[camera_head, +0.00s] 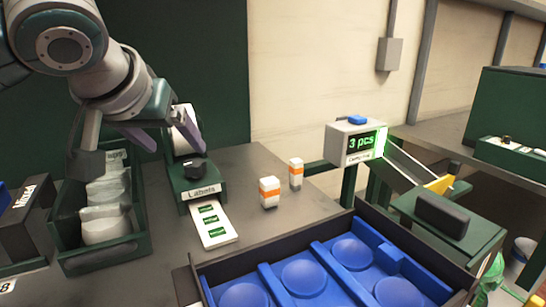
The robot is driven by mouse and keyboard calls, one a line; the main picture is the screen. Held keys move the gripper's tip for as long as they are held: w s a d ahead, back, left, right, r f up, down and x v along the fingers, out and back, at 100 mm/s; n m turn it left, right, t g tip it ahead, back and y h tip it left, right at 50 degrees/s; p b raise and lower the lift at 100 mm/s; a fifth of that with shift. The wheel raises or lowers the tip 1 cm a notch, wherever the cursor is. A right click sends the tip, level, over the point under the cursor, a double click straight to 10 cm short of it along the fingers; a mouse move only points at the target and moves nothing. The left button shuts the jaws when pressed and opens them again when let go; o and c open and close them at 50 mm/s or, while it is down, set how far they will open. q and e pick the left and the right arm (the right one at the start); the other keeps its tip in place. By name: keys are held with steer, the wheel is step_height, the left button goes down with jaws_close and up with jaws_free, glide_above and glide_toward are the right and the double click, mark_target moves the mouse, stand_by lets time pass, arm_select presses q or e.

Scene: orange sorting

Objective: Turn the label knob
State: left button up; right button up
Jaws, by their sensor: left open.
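The black label knob (194,168) sits on top of the dark green label dispenser (182,186), above its "Labels" plate. A white strip with green labels (214,224) comes out of the front onto the table. A white roll (184,128) is partly hidden behind a finger. My left gripper (178,151) is open and empty, with purple-grey fingers just above and behind the knob. I cannot tell whether a finger touches the dispenser. My right gripper is not in view.
A green crate (137,190) with white bags stands left of the dispenser. A blue tray (262,272) fills the front.

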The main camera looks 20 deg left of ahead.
mark_target(193, 164)
arm_select(q)
steer(key=b+x, duration=0.1)
steer(key=x, duration=0.8)
steer(key=shift+w+a+f+b, duration=0.1)
steer(key=shift+w+b, duration=0.05)
steer(key=shift+b, duration=0.25)
